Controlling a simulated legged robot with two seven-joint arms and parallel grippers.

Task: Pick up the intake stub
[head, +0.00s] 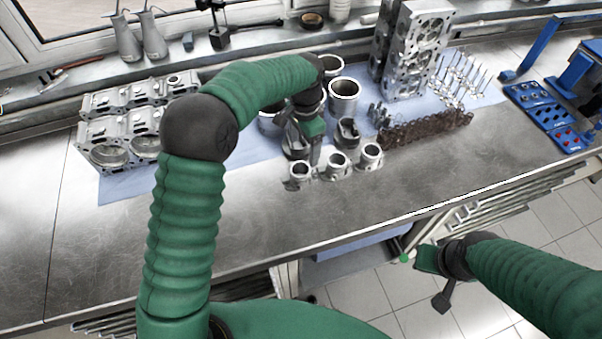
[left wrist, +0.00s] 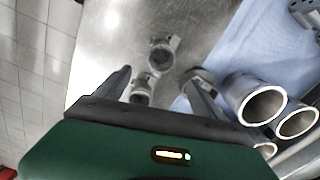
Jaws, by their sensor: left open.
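Several short metal intake stubs stand in a row on the bench in the head view: a left one (head: 299,177), a middle one (head: 337,166) and a right one (head: 370,157). My left gripper (head: 304,152) is over the bench just behind the left and middle stubs, pointing down. In the left wrist view its two fingers (left wrist: 162,85) are apart. One stub (left wrist: 141,93) shows between them, partly hidden by the gripper body, and another stub (left wrist: 160,56) lies beyond. Nothing is held. My right gripper (head: 436,270) hangs in front of the bench edge; its jaw state is unclear.
Cylinder liners (head: 343,96) and a piston (head: 347,132) stand close behind the stubs. Engine blocks (head: 135,120) are at the left, a cylinder head (head: 414,45) at the back. Brown parts (head: 428,128) lie right. The bench front (head: 260,225) is clear.

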